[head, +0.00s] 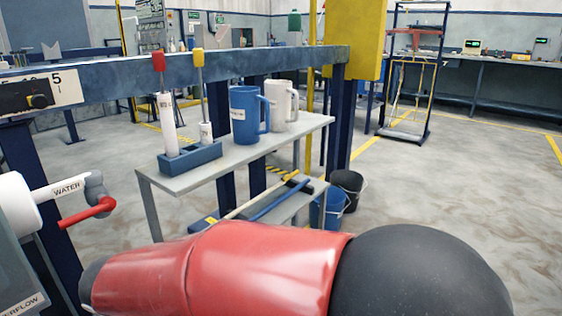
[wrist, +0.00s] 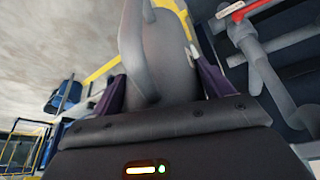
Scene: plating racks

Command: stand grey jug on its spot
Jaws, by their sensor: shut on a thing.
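A grey jug (wrist: 165,65) fills the middle of the wrist view, with its curved handle at the upper left. My gripper (wrist: 158,78) is shut on this jug, one dark finger on each side. The jug's base and rim are not clearly visible. The head view shows neither the gripper nor the held jug; my red and black arm crosses its bottom. No marked spot for the jug can be made out.
A grey side table (head: 205,172) holds a blue jug (head: 246,115), a whitish jug (head: 282,104) and a blue holder (head: 190,158) with two probes. A water pipe (head: 65,188) with a red lever (head: 88,212) juts from the left.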

